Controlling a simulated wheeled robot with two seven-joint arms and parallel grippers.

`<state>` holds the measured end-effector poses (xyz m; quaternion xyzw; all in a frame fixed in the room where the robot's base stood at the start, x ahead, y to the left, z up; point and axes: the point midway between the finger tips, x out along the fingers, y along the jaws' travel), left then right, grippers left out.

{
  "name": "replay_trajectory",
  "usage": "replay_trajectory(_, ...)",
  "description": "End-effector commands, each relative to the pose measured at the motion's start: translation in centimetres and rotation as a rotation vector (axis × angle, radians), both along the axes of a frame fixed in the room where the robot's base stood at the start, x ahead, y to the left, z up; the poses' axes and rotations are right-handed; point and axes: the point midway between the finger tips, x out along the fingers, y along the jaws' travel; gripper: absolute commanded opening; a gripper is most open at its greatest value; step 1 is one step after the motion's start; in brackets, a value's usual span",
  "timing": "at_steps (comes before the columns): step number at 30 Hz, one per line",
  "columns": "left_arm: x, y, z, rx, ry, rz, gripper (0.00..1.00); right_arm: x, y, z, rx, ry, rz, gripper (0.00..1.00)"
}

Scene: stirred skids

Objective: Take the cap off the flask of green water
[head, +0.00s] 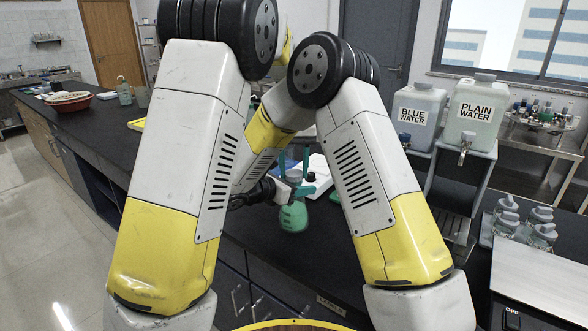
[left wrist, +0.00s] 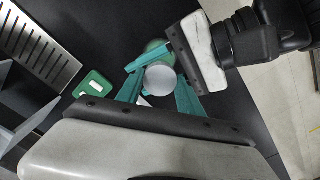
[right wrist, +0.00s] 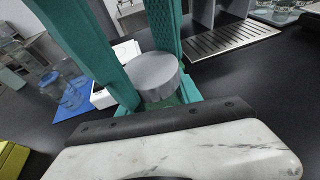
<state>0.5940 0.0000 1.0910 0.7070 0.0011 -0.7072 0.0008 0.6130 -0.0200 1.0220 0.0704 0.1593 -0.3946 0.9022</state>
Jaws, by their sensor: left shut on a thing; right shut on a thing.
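The flask of green water (head: 293,217) is upright over the near part of the dark counter; I cannot tell if its base touches. Its round grey cap (left wrist: 160,79) sits at the top and also shows in the right wrist view (right wrist: 156,73). My left gripper (head: 293,163) points down from above, its teal fingers shut on either side of the cap. My right gripper (head: 304,189) comes in sideways, just below the cap, shut on the flask's neck.
Dispensers labelled BLUE WATER (head: 417,115) and PLAIN WATER (head: 474,112) stand at the right. Several capped flasks (head: 540,222) stand at the far right. A red bowl (head: 68,103) is at the far left. A metal grate (right wrist: 228,40) and white box (right wrist: 112,90) are nearby.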

Motion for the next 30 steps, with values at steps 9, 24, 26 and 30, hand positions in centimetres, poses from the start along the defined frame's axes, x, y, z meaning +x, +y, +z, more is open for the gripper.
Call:
replay_trajectory(9,0.1,0.0,0.0,0.0,-0.002,0.026,0.0,0.0,0.0,-0.1,0.0,0.002,-0.001,0.0)
replay_trajectory(24,0.0,0.2,0.4,0.001,0.0,0.026,0.66,0.0,-0.1,-0.1,-0.001,0.001,-0.003,0.0)
replay_trajectory(26,0.1,0.2,1.1,0.0,-0.003,0.026,0.66,0.0,-0.2,-0.1,-0.002,0.002,-0.003,0.0)
replay_trajectory(30,0.1,0.1,3.1,0.0,-0.002,0.026,0.66,0.0,-0.2,-0.1,-0.001,0.002,-0.003,0.0)
